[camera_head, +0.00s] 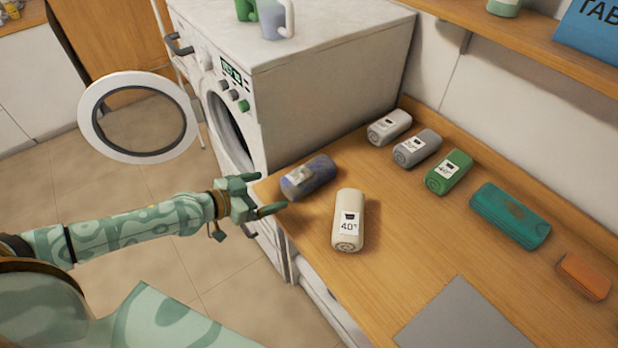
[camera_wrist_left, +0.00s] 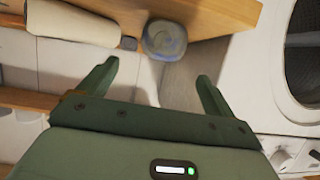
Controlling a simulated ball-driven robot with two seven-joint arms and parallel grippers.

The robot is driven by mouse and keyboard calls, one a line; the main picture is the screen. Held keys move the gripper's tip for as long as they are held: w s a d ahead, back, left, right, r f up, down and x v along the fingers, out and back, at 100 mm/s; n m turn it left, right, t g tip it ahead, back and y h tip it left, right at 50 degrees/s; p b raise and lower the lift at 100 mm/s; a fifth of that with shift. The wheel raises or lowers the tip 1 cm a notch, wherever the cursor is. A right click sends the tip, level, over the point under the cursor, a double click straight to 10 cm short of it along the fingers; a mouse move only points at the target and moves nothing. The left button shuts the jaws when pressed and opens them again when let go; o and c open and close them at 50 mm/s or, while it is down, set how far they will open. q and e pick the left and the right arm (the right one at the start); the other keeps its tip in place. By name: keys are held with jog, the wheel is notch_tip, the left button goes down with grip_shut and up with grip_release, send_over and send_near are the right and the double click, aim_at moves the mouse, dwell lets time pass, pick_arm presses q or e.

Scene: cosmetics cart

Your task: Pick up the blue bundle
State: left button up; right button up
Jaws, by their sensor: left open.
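The blue bundle (camera_head: 309,177) is a rolled cloth with a pale label. It lies on the wooden counter near its left edge, beside the washing machine. My left gripper (camera_head: 264,194) is open and empty, just left of the bundle and apart from it. In the left wrist view the round end of the blue bundle (camera_wrist_left: 164,39) shows beyond and between the two open fingers (camera_wrist_left: 155,85). My right gripper is not in view.
A cream bundle (camera_head: 348,220) lies close to the right of the blue one. Grey, green, teal and orange bundles lie farther right. The washing machine (camera_head: 330,75) stands behind, its round door (camera_head: 97,92) open. A grey mat (camera_head: 465,320) lies at the front.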

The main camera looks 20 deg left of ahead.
aim_at(298, 179)
pick_arm(q)
jog(key=b+x, duration=0.1)
jog(key=x, duration=0.4)
jog(key=shift+w+d+f, duration=0.2)
jog(key=shift+w, duration=0.1)
jog(key=x, duration=0.5)
jog(key=shift+w+r+b, duration=0.25)
jog(key=shift+w+b, duration=0.1)
jog(key=shift+c, duration=0.9)
jog(key=c, duration=1)
